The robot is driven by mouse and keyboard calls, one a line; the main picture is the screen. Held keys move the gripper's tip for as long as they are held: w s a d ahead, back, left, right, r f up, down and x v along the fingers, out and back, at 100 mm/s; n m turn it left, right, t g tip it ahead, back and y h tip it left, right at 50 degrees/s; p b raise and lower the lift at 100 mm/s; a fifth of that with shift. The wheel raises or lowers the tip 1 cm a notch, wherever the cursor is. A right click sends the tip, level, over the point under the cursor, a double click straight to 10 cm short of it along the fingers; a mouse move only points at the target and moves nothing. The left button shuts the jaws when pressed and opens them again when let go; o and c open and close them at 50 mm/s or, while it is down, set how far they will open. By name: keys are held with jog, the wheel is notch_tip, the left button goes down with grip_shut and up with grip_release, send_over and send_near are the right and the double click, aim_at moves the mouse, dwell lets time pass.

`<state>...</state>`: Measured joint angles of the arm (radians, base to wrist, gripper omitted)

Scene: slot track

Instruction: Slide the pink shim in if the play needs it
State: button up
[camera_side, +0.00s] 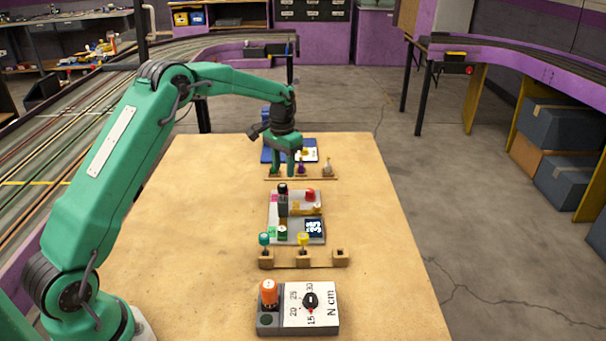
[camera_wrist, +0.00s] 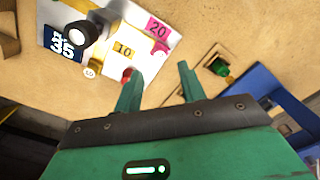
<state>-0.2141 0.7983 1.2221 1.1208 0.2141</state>
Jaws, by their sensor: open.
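A pink piece marked 20 (camera_wrist: 158,28) shows on the pale fixture (camera_wrist: 135,45) in the wrist view; I cannot tell whether it is the shim or a label. Pink also shows at the fixture's left edge in the side view (camera_side: 274,198). A yellow piece marked 10 (camera_wrist: 123,50) is beside it, and a dark blue display (camera_wrist: 64,43) reads 35. The fixture carries a black upright part (camera_side: 283,200) and a red knob (camera_side: 310,194). My gripper (camera_wrist: 160,68) is open and looks empty. In the side view, my gripper (camera_side: 290,172) is at the far wooden rack, behind the fixture.
A nearer rack (camera_side: 320,260) holds teal and yellow-topped tools. A torque dial box (camera_side: 325,318) with an orange knob is nearest. The table's sides are clear.

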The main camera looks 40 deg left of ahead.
jog(key=shift+f, duration=2.9)
grip_shut()
